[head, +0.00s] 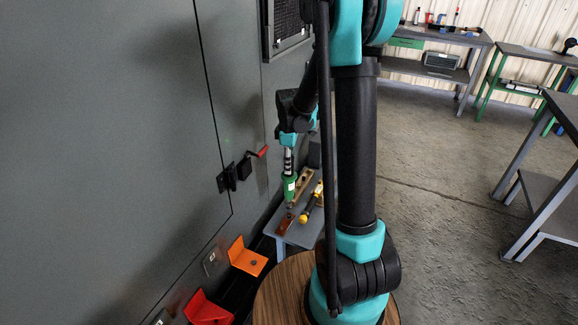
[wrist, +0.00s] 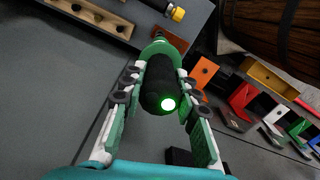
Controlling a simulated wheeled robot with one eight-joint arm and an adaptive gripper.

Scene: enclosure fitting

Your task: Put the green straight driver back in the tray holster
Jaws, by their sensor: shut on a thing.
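The green straight driver (head: 290,188) hangs roughly upright below my gripper (head: 289,158) in the head view, over the small grey table. In the wrist view my gripper (wrist: 158,78) is shut on the driver (wrist: 158,50), its pads on either side of the black body. The wooden tray (wrist: 118,28) with a row of round holes lies at the upper left of the wrist view, apart from the driver there. In the head view, the tray (head: 303,178) is partly behind the driver.
A yellow-ended tool (head: 311,203) lies on the grey table (head: 298,236). The grey enclosure wall (head: 110,130) with a red-handled latch (head: 256,158) stands close at left. Orange (head: 248,257) and red (head: 207,309) bins are below. Open floor lies at right.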

